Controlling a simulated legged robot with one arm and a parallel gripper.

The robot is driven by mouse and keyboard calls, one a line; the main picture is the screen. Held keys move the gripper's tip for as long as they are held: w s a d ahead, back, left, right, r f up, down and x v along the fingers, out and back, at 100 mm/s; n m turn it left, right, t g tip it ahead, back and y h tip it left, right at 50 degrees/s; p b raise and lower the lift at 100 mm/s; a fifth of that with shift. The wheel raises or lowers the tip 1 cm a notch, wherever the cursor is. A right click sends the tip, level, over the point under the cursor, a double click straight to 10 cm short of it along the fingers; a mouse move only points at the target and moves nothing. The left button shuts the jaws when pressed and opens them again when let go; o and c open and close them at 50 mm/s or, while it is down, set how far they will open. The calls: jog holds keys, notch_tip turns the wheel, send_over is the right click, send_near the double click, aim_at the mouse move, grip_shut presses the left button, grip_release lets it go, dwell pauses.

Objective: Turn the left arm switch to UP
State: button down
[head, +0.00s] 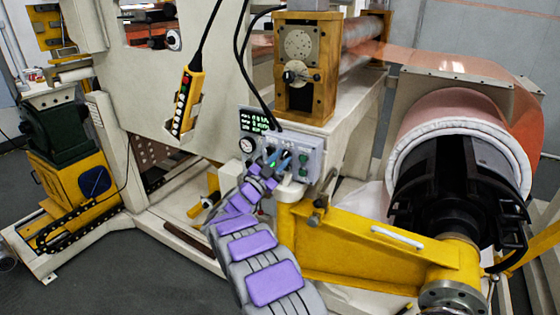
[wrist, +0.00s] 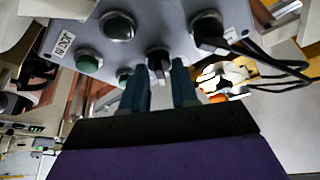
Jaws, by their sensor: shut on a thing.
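A grey control panel (head: 311,151) stands in the middle of the head view, and it fills the top of the wrist view (wrist: 168,18). A black rotary switch (wrist: 158,61) sticks out from its edge side between my fingertips. My gripper (head: 277,160) is at the panel's front, its two blue fingers shut on the switch; in the wrist view the fingers (wrist: 162,80) stand on either side of the knob. The switch's label is not readable, so its exact position cannot be told. My fingers hide the switch in the head view.
Beside the switch are a green button (wrist: 88,62), a dark round knob (wrist: 117,25) and a black plug with cables (wrist: 207,31). A yellow pendant (head: 187,103) hangs to the left. A yellow machine arm (head: 350,245) and a copper foil roll (head: 460,112) stand to the right.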

jog(key=shift+f, duration=0.15)
jog(key=c, duration=1.2)
grip_release()
jog(key=shift+w, duration=0.1)
jog(key=shift+c, duration=0.2)
jog(key=shift+w+f, duration=0.15)
jog(key=p+v, duration=0.1)
jog(key=v, duration=1.6)
jog(key=shift+a+f+p, duration=0.1)
jog(key=shift+a+p, duration=0.15)
jog(key=shift+p, duration=0.15)
